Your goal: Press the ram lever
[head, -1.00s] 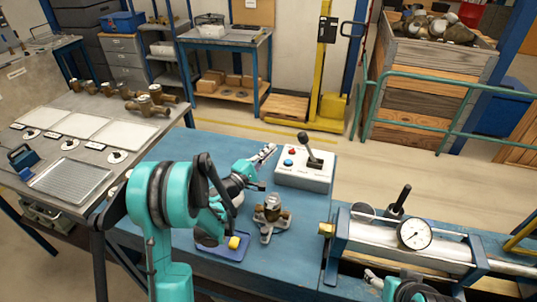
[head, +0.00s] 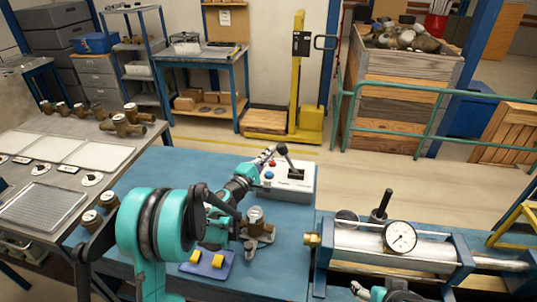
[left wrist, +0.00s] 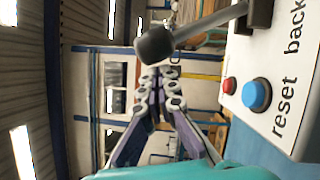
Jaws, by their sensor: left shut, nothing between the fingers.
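The ram lever (head: 288,160) has a black ball knob and a grey shaft. It rises from a white control box (head: 291,188) and leans toward the left in the head view. My left gripper (head: 267,155) is shut and empty, its fingertips just left of the knob. In the left wrist view the knob (left wrist: 155,44) appears right by the closed fingertips (left wrist: 160,82); I cannot tell whether they touch. A red button (left wrist: 230,86) and a blue button (left wrist: 257,95) sit beside the lever. My right gripper (head: 359,289) shows only partly at the bottom edge, its jaws unclear.
A brass meter (head: 255,219) stands on a holder just right of my left arm, near a blue pad (head: 207,265) with a yellow part. A steel cylinder with a dial gauge (head: 400,237) and a black upright handle (head: 383,205) lies at the right. Blue bench top (head: 180,165) behind my arm is clear.

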